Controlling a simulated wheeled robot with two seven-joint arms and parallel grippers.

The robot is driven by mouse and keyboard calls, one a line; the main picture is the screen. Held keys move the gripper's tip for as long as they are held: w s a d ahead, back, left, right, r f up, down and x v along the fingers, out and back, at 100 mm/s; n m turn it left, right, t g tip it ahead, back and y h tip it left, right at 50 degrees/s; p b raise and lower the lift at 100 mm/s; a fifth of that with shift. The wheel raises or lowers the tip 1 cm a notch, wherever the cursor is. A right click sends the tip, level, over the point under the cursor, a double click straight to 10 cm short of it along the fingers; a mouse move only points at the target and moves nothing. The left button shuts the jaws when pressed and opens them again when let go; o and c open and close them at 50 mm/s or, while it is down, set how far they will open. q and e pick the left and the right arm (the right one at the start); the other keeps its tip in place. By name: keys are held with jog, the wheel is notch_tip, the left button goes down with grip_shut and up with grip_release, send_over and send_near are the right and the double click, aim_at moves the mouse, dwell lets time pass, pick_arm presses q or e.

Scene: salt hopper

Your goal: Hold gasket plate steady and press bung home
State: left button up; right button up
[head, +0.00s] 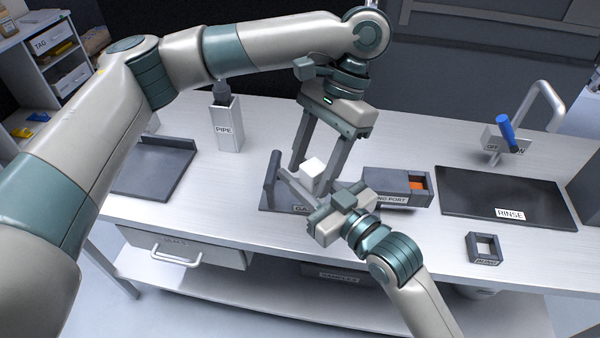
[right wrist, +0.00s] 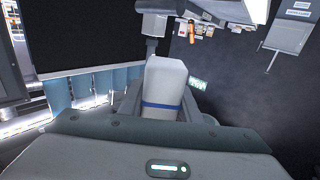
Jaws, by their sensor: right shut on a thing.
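The bung is a white block (head: 313,168); in the right wrist view the white block (right wrist: 165,88) has a blue band and sits between my right fingers. My right gripper (head: 298,183) is shut on it, above the dark gasket plate (head: 275,200). The plate lies on the bench with an upright dark post (head: 272,172) at its left; its label is partly covered. My left gripper (head: 318,165) points down from above with its fingers apart, close behind the bung. Its fingertips are partly hidden, so contact with the plate cannot be told.
A dark box (head: 385,182) labelled as a port, orange inside, stands right of the plate. A black rinse mat (head: 505,195), a small square holder (head: 485,248) and a tap (head: 540,95) are further right. A pipe holder (head: 228,125) and dark tray (head: 150,172) are left.

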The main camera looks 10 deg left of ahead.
pick_arm(q)
jog(key=v, duration=1.2)
dwell(0.4)
